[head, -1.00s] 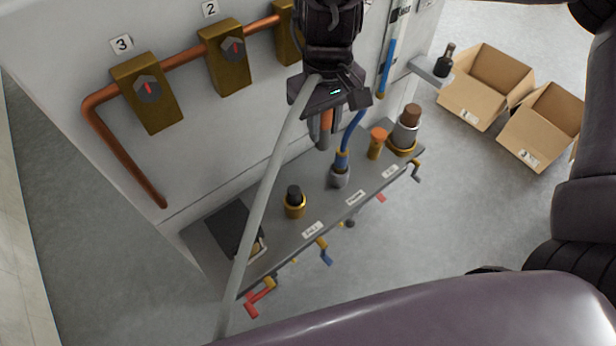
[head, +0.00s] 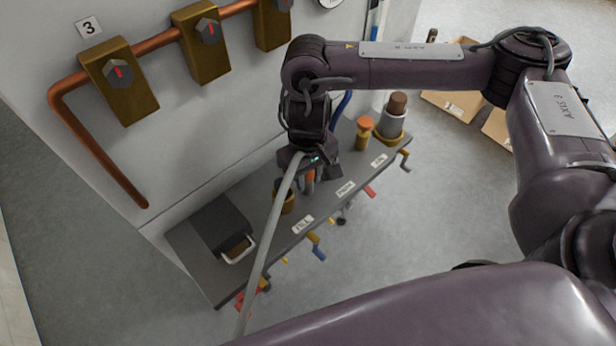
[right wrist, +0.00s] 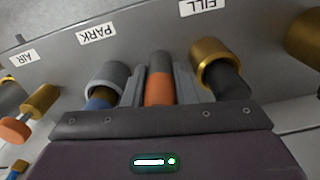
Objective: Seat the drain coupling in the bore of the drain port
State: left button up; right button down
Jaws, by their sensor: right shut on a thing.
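My right gripper (head: 309,184) is shut on a part with an orange band and a grey end, probably the drain coupling (right wrist: 159,90). It hangs roughly upright over the grey shelf (head: 262,268), between the FILL and PARK positions. In the right wrist view, the brass FILL collar (right wrist: 208,58) with a black plug is right of the fingers. The grey PARK socket (right wrist: 107,74) with a blue fitting is to the left. I cannot tell which fitting is the drain port; no drain label is legible. My left gripper is out of view.
A grey hose (head: 268,235) crosses in front of the shelf. An orange-capped brass fitting (head: 363,132) and a large grey-and-brown fitting (head: 392,118) stand to the right. A dark box (head: 221,222) sits at the left end. Coloured handles (head: 317,250) stick out along the front edge.

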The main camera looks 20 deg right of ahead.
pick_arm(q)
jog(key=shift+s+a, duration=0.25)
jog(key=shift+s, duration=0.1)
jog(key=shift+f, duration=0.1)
pick_arm(e)
jog(key=shift+f, duration=0.1)
jog(key=c, duration=1.2)
grip_release()
jog(key=shift+f, duration=0.1)
jog(key=shift+o, duration=0.2)
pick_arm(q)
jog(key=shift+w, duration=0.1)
